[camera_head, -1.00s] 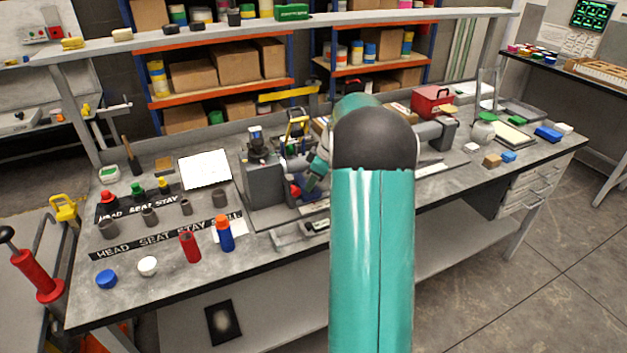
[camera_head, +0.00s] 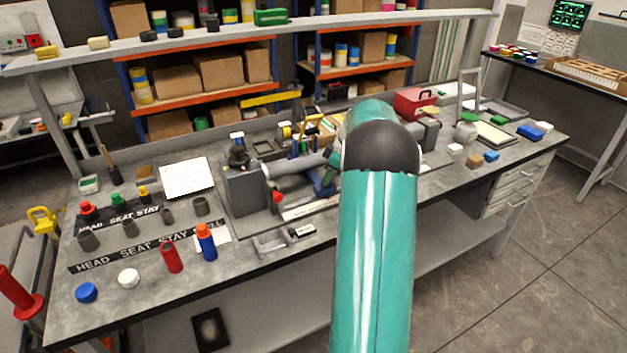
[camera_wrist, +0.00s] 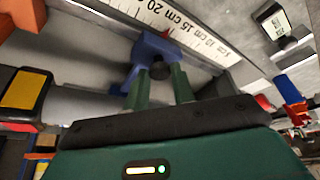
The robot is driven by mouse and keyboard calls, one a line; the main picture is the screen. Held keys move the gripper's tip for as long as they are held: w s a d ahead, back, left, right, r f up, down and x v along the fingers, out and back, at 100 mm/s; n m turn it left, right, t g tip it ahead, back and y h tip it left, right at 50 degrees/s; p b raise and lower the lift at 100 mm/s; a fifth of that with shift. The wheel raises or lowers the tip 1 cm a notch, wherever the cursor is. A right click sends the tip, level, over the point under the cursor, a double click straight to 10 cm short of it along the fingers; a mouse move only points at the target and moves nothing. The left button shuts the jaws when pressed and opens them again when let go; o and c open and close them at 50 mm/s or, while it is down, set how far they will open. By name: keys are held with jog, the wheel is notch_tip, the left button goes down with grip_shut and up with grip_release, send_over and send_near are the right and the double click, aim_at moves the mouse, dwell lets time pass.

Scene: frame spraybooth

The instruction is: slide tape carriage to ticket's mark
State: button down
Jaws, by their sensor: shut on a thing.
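A blue carriage (camera_wrist: 152,52) with a dark knob sits on a grey cylindrical bar, beside a white centimetre scale (camera_wrist: 190,38). In the wrist view my gripper (camera_wrist: 160,78) has its dark green fingers shut on the carriage at the knob. The scale numbers near the carriage read about 15 and 20 cm; the exact reading is unclear. In the head view the carriage (camera_head: 324,182) stands right of a grey end block (camera_head: 243,190), and my arm hides my gripper. A white sheet (camera_head: 187,178), possibly the ticket, lies left of the block; its writing is unreadable.
A small dark-and-white device (camera_head: 302,231) lies in front of the scale. A red box (camera_head: 414,103) stands behind right.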

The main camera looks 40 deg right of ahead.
jog(key=shift+s+d, duration=0.2)
jog(key=shift+d, duration=0.5)
jog(key=shift+s+d, duration=0.2)
jog(key=shift+d, duration=0.5)
jog(key=shift+s+d, duration=0.2)
jog(key=shift+d, duration=0.5)
jog(key=c, duration=1.2)
grip_release()
jog(key=shift+o, duration=0.2)
jog(key=v, duration=1.3)
jog(key=shift+r, duration=0.4)
jog(key=shift+s, duration=0.1)
